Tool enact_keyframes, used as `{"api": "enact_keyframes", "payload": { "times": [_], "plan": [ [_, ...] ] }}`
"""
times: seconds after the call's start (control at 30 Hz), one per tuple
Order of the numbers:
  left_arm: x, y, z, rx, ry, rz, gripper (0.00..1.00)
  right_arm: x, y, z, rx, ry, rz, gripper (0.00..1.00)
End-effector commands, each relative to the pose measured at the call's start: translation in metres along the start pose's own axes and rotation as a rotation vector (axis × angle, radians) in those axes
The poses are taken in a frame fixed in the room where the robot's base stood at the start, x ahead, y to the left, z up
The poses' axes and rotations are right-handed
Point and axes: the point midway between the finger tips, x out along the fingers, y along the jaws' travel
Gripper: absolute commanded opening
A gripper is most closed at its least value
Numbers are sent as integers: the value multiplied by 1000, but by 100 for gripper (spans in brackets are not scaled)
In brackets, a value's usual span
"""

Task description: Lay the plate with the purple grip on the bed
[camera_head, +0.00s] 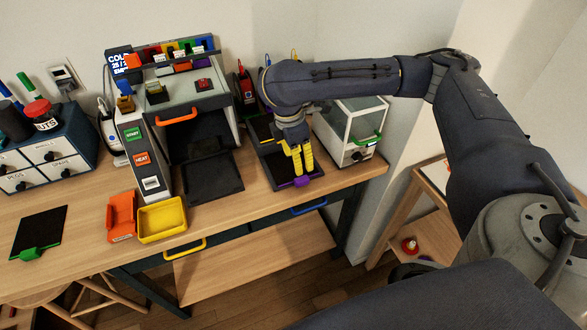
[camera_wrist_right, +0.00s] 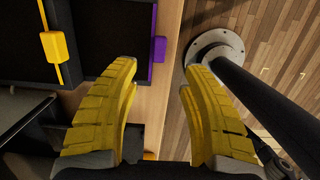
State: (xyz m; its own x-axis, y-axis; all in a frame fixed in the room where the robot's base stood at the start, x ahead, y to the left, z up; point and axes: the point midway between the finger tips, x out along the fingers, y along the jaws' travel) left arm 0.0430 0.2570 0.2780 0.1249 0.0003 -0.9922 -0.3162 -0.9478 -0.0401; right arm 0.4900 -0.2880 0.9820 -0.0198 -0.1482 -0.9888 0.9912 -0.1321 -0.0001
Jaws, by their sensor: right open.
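The plate with the purple grip (camera_head: 302,181) lies in the rack right of the printer, its grip facing the table's front edge. Most of its black sheet is hidden behind my right gripper in the head view. In the right wrist view the purple grip (camera_wrist_right: 158,49) shows ahead of the fingertips, apart from them. My right gripper (camera_head: 297,160) points down over this plate; its yellow fingers (camera_wrist_right: 158,75) are open with nothing between them. The printer's bed appears to be the black surface (camera_head: 213,180) sticking out of the printer (camera_head: 190,100). My left gripper is not in view.
A yellow grip (camera_wrist_right: 58,47) is beside the purple one. A black plate with a green grip (camera_head: 33,254) lies at the far left. An orange holder (camera_head: 121,215) and a yellow tray (camera_head: 162,221) stand before the printer. A white glass-sided box (camera_head: 350,130) stands right of the rack.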

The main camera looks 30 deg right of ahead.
Motion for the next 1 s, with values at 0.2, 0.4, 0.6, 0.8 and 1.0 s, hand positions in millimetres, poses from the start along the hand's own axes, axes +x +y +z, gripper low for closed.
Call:
{"api": "enact_keyframes", "payload": {
  "times": [0.2,0.4,0.6,0.8,1.0],
  "plan": [
    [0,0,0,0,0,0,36,28,0,0,1,0,-3,45],
    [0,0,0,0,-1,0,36,41,0,0,1,1,-1,45],
    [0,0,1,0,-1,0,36,46,0,0,0,0,-1,45],
    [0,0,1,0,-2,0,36,61,0,0,1,0,-4,45],
    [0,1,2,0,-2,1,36,81,0,0,0,0,-3,45]
  ]
}}
